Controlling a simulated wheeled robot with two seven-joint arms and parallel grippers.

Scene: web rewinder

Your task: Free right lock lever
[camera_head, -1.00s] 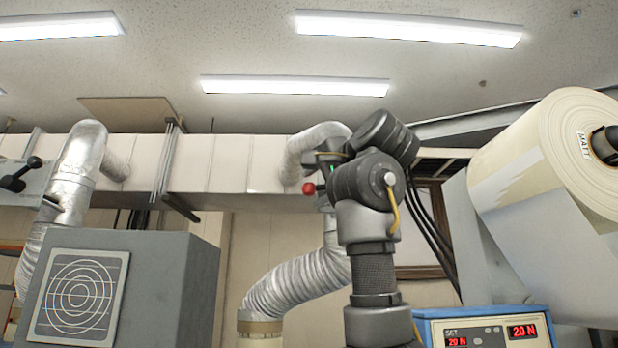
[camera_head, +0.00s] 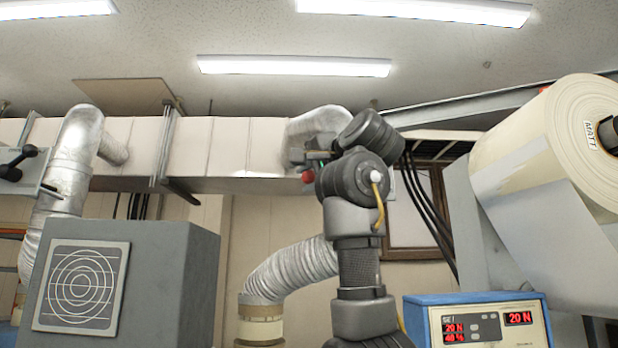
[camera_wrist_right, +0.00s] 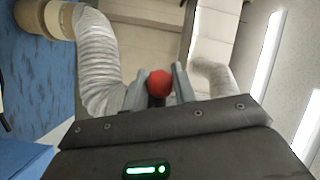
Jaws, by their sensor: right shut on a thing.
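The right lock lever shows as a red ball knob (camera_head: 307,176) beside the bend of the silver hose under the duct. The same red knob (camera_wrist_right: 159,83) sits between the fingers in the right wrist view. My right gripper (camera_head: 313,158) is at the knob, and most of it is hidden behind my arm in the head view. In the right wrist view the fingers of my right gripper (camera_wrist_right: 158,76) lie on either side of the lever, shut on it. The lever's shaft and pivot are mostly hidden. My left gripper is not in view.
A grey cabinet (camera_head: 150,270) stands at left, with a dark lever (camera_head: 20,163) above and left of it. A tension display (camera_head: 485,325) and a large paper roll (camera_head: 540,140) are at right. A silver hose (camera_head: 290,270) hangs behind my right arm.

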